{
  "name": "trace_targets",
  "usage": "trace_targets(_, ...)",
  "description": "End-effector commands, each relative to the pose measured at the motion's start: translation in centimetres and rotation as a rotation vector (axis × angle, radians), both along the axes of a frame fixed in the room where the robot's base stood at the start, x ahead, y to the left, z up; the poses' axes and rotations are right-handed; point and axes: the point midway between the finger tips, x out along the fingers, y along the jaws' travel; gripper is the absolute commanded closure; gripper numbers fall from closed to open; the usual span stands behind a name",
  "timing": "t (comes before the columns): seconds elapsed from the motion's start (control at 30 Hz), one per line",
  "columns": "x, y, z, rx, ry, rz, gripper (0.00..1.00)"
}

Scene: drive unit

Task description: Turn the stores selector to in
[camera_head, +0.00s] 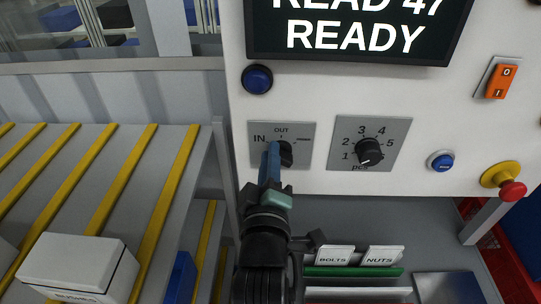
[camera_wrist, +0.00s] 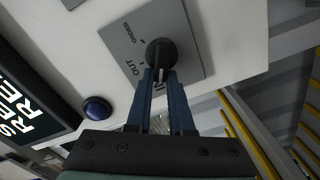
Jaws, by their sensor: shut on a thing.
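The stores selector is a black knob (camera_head: 286,156) on a grey plate (camera_head: 304,159) marked IN, OUT and a third word, on the white panel. In the wrist view the knob (camera_wrist: 160,50) has its plate (camera_wrist: 188,27) behind it, and ORDER and OUT are readable. My gripper (camera_head: 274,156) reaches up from below; its blue fingers (camera_wrist: 161,78) are shut on the knob. A pale line on the knob faces between the fingers, toward the partly hidden IN label. The fingers hide part of the knob, so its exact setting is hard to tell.
A numbered dial (camera_head: 369,151) sits close right of the selector. A blue button (camera_head: 257,79) and a screen (camera_head: 355,30) reading READY are above. A red emergency knob (camera_head: 512,191) is at far right. A rack with yellow rails (camera_head: 105,180) and a white box (camera_head: 78,264) stand left.

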Motion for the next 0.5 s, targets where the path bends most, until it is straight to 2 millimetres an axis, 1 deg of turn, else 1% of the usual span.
trace_targets(0.47,-0.01,0.00,-0.07,-0.015,0.001,-0.001,1.00)
trace_targets(0.5,-0.01,0.01,-0.08,-0.014,0.001,0.000,0.73)
